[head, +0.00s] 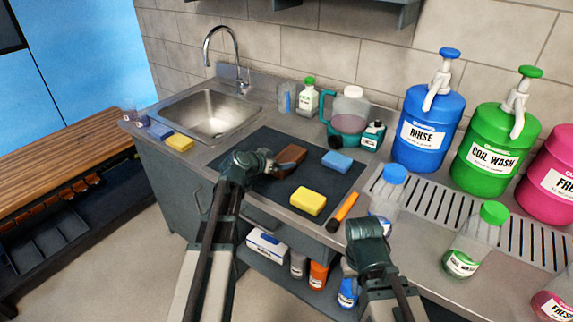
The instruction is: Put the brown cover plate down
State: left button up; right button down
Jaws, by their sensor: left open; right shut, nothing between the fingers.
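The brown cover plate (291,159) is on or just above the dark mat (335,187) on the counter, and looks slightly tilted. My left gripper (277,166) is open with its fingertips at the plate's near left end, which they partly hide. I cannot tell whether they touch it. My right gripper (353,225) is shut and empty, over the counter's front edge to the right of the mat.
A blue sponge (337,161), a yellow sponge (308,201) and an orange-handled tool (343,212) lie near the plate. A blue-capped bottle (388,194) stands by my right gripper. The sink (212,113) is back left.

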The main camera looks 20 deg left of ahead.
aim_at(287, 157)
pick_arm(q)
jog(key=b+x, duration=0.2)
jog(key=x, duration=0.3)
jog(key=shift+w, duration=0.25)
jog(key=shift+s+r, duration=0.1)
jog(key=shift+r, duration=0.05)
jog(key=c, duration=1.5)
jog(key=shift+r, duration=0.15)
notch_tip(287, 157, up, 3)
jog(key=p, duration=0.3)
jog(key=shift+r, duration=0.1)
jog(key=shift+s+r+p, duration=0.25)
jog(key=shift+p, duration=0.2)
jog(key=s+d, duration=0.1)
jog(key=s, duration=0.4)
jog(key=s+d, duration=0.1)
jog(key=s, duration=0.4)
jog(key=s+d+r+p, duration=0.1)
jog(key=s+d, duration=0.1)
jog(key=s, duration=0.3)
